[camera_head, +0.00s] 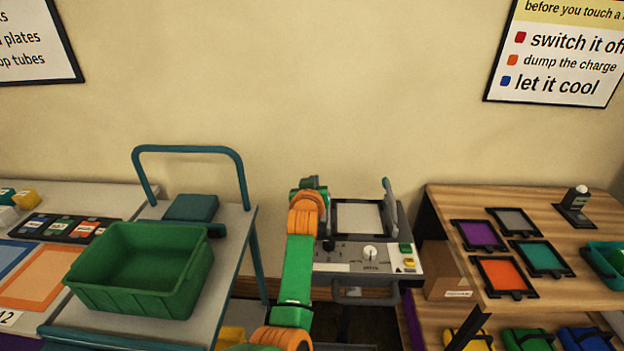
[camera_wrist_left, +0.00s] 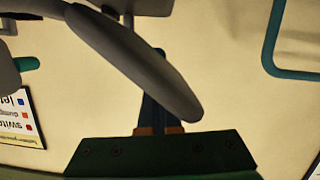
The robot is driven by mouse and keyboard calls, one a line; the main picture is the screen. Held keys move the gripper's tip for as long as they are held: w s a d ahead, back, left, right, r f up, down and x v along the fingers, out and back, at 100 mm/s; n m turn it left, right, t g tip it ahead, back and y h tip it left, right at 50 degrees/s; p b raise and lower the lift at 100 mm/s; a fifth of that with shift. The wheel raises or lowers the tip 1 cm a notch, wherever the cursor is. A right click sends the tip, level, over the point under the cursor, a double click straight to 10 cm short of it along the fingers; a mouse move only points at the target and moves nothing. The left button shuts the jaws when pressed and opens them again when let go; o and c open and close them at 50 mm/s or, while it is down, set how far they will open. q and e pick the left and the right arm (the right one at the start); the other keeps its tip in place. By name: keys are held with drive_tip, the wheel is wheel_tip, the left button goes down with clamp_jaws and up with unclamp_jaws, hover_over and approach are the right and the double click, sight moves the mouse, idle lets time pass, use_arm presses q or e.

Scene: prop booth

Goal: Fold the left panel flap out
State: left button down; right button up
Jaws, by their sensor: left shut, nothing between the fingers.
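A light grey machine (camera_head: 368,254) with a pale framed screen (camera_head: 359,217) stands on a stand between the tables. A grey upright flap (camera_head: 390,208) with a green tip stands at its right side. The left panel flap is mostly hidden by my green and orange left arm in the head view. My left gripper (camera_head: 309,184) is at the machine's back left. In the left wrist view, my left gripper (camera_wrist_left: 157,112) is shut and empty. A long grey rounded part (camera_wrist_left: 135,60), seemingly the left flap, crosses in front of its fingers; I cannot tell whether they touch.
A teal-handled trolley (camera_head: 240,215) with a green bin (camera_head: 140,270) stands to the left. A wooden table (camera_head: 455,205) with coloured framed plates stands to the right, a cardboard box (camera_head: 446,270) beside it. The wall behind is bare between the signs.

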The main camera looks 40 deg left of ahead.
use_arm(q)
drive_tip(key=shift+s+a+f, duration=0.1)
drive_tip(key=shift+a+f, duration=0.25)
idle(0.3)
idle(0.4)
